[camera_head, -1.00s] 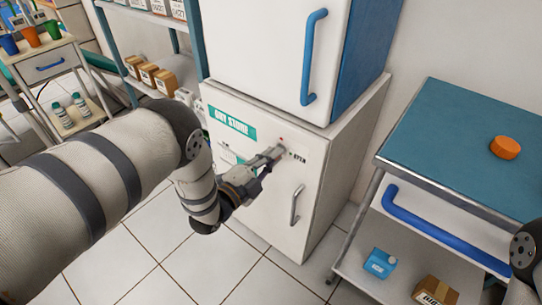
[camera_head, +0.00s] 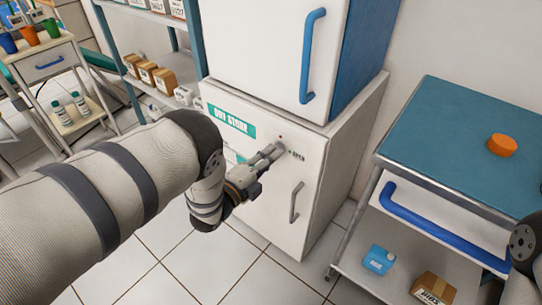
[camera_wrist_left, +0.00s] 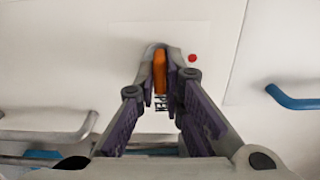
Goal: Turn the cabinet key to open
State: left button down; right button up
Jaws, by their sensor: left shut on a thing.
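The white lower cabinet (camera_head: 262,215) has a green sign reading "DRY STORE" (camera_head: 233,122), a grey handle (camera_head: 296,203) and a small "OPEN" label (camera_head: 298,155). My left gripper (camera_head: 277,150) is at the cabinet front, just left of that label. In the left wrist view its fingers (camera_wrist_left: 161,75) are shut on the orange key (camera_wrist_left: 160,72), whose edge shows between the fingertips. A red dot (camera_wrist_left: 192,58) is beside them. The fingers partly cover the label there. The key is hidden in the head view. My right gripper is out of view.
A white and blue upper cabinet with a blue handle (camera_head: 312,55) stands on top. Shelves with boxes (camera_head: 155,78) stand behind at left.

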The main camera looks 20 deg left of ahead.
pick_arm(q)
jog(key=c, duration=1.7)
grip_release()
jog(key=v, duration=1.2)
jog(key=shift+a, duration=0.1)
